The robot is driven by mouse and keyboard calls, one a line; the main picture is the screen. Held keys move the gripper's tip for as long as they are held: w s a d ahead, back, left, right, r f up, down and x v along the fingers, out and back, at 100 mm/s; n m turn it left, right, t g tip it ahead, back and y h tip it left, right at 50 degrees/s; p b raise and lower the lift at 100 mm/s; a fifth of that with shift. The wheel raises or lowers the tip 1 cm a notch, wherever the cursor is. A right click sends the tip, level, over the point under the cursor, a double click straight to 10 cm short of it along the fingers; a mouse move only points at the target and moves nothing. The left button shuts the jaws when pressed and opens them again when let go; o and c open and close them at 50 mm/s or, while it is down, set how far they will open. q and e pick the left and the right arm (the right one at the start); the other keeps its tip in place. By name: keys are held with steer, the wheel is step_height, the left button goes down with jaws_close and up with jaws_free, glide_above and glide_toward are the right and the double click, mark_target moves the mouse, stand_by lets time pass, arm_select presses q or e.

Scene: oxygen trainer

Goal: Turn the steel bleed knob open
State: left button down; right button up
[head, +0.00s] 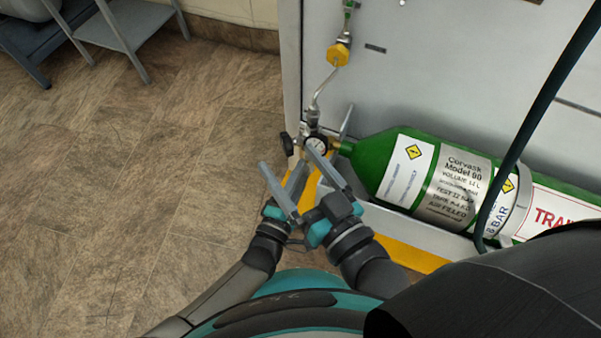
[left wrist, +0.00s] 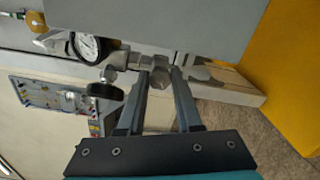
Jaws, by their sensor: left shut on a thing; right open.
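The steel bleed knob (left wrist: 162,72) is on the steel fitting beside the round gauge (left wrist: 90,47) in the left wrist view. My left gripper (left wrist: 163,70) has its fingers on either side of it, shut on it. The fingers hide part of the knob. In the head view my left gripper (head: 302,168) reaches up below the gauge (head: 318,144), and I cannot make out the steel knob there. My right gripper (head: 288,158) is open and empty, its fingers spread above the left one, partly covering it.
A black knob (head: 287,143) sits left of the gauge. The green cylinder (head: 375,157) lies to the right, joined to the fitting. A yellow fitting (head: 338,54) is on the pipe above. A dark hose (head: 540,90) crosses the right side.

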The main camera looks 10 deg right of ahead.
arm_select(q)
steer(key=n, duration=1.1)
steer(key=shift+n, duration=0.4)
stand_by(0.3)
steer(key=c, duration=0.6)
jaws_free()
steer(key=p+v, duration=0.3)
steer(key=v, duration=1.2)
steer(key=shift+a, duration=0.1)
arm_select(e)
steer(key=d+f+g, duration=0.1)
steer(key=d+f+g+h, duration=0.1)
steer(key=g, duration=0.1)
steer(key=d+f+g+h, duration=0.1)
steer(key=d+g, duration=0.1)
steer(key=shift+w+n, duration=0.4)
